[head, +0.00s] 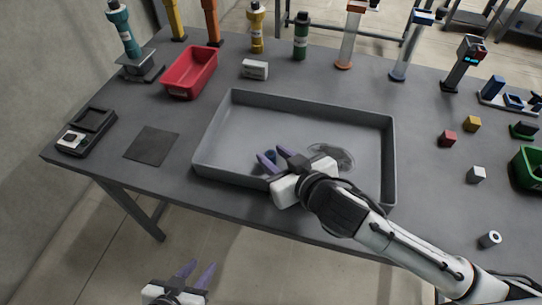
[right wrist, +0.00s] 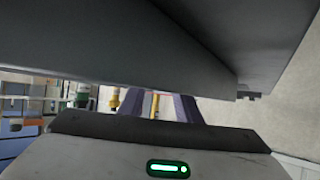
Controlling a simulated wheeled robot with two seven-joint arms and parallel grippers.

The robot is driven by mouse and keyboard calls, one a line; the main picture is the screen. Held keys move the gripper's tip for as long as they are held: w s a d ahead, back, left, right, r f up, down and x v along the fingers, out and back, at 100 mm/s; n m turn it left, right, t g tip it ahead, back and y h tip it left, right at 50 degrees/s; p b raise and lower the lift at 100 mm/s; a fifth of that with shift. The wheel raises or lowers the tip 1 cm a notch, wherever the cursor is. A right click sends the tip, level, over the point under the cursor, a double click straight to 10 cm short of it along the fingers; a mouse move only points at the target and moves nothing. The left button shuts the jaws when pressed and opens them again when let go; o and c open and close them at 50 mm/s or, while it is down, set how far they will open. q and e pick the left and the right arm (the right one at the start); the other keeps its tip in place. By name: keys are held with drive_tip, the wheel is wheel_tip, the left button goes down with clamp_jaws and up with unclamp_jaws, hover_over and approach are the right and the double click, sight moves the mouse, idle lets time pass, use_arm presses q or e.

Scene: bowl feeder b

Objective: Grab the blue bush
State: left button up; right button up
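The blue bush (head: 271,155) is a small dark blue piece in the grey tray (head: 222,135), left of the tray's middle. My right gripper (head: 274,158) reaches in over the tray's front wall. Its purple fingers are spread, one on each side of the bush in the head view; I cannot tell whether they touch it. In the right wrist view the purple fingers (right wrist: 164,107) stand apart, and the bush cannot be made out. My left gripper (head: 196,273) is open and empty, low in front of the table.
A clear round dish (head: 331,156) lies in the tray, right of my right gripper. Small cubes (head: 472,124) lie to the right. A dark mat (head: 151,145) lies on the left.

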clamp_jaws()
